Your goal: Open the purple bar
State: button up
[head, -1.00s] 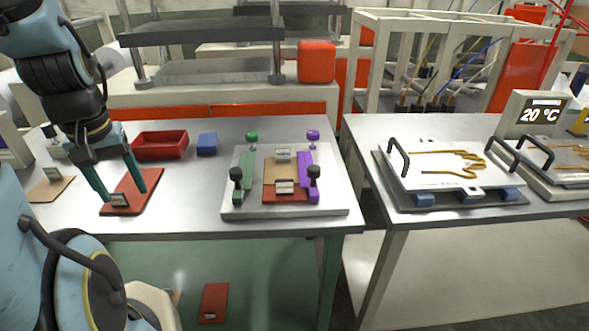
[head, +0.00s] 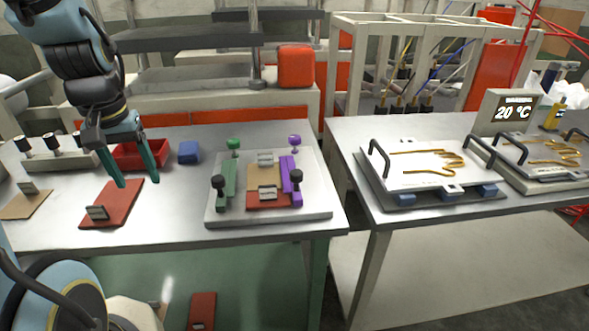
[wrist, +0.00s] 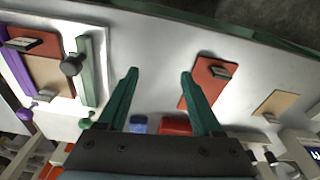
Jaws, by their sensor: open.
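The purple bar (head: 290,182) lies along the right side of the light grey fixture plate (head: 222,213) on the left table. The bar also shows at the left edge of the wrist view (wrist: 17,83). A green bar (head: 228,183) lies along the fixture's left side. Between the bars are a tan piece and a red piece (head: 268,201) with metal clips. My gripper (head: 139,184) is open and empty, left of the fixture and above the red board (head: 112,205).
A red bin (head: 128,155) and a blue block (head: 188,152) sit behind my gripper. A tan board (head: 24,204) lies at the left. A separate right table holds a white plate (head: 400,178) with black handles. Bare tabletop separates the red board from the fixture.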

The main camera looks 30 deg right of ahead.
jog(key=d+r+m, duration=0.2)
jog(key=d+m, duration=0.1)
jog(key=d, duration=0.6)
notch_tip(320, 180, up, 4)
jog(key=f+m+g, duration=0.1)
jog(key=m, duration=0.6)
send_over(296, 172)
notch_tip(296, 172, down, 10)
jog(key=p, duration=0.2)
jog(key=shift+r+p, duration=0.2)
jog(key=shift+p, duration=0.15)
grip_shut()
